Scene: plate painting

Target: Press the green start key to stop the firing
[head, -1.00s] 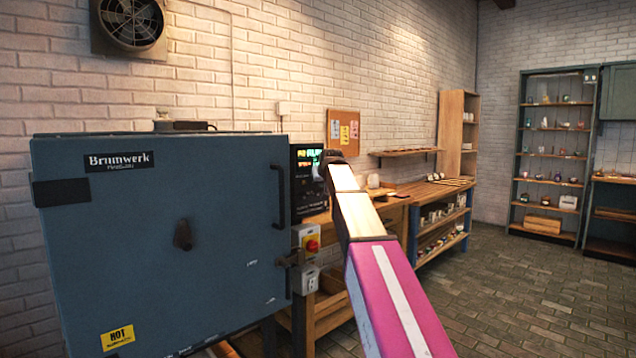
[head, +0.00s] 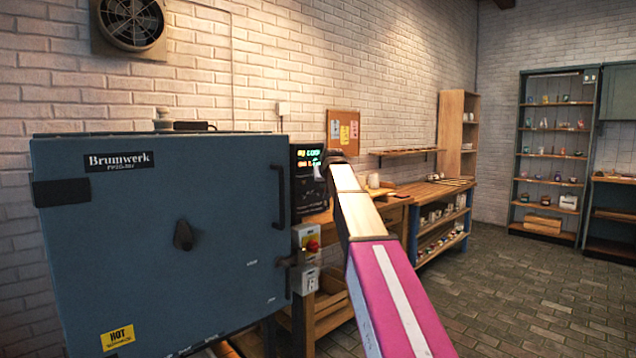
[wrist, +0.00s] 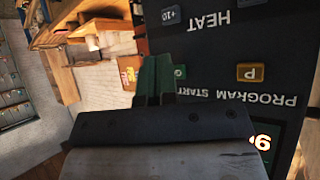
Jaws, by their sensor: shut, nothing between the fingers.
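The dark kiln controller (head: 309,192) is beside the blue kiln (head: 160,235), its display lit with green and orange-red characters. In the wrist view the panel (wrist: 215,60) appears upside down, with HEAT, PROGRAM and START lettering. The green start key (wrist: 180,71) shows only in part, at the right edge of my gripper's fingers. My gripper (wrist: 155,78) is shut and empty, with its tips over or close beside that key; I cannot tell whether they touch it. In the head view my gripper (head: 325,162) is small and in front of the controller.
A yellow P key (wrist: 251,72) and a +10 key (wrist: 170,14) are near the green key. A wooden workbench (head: 380,212) stands to the right. The kiln door is closed.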

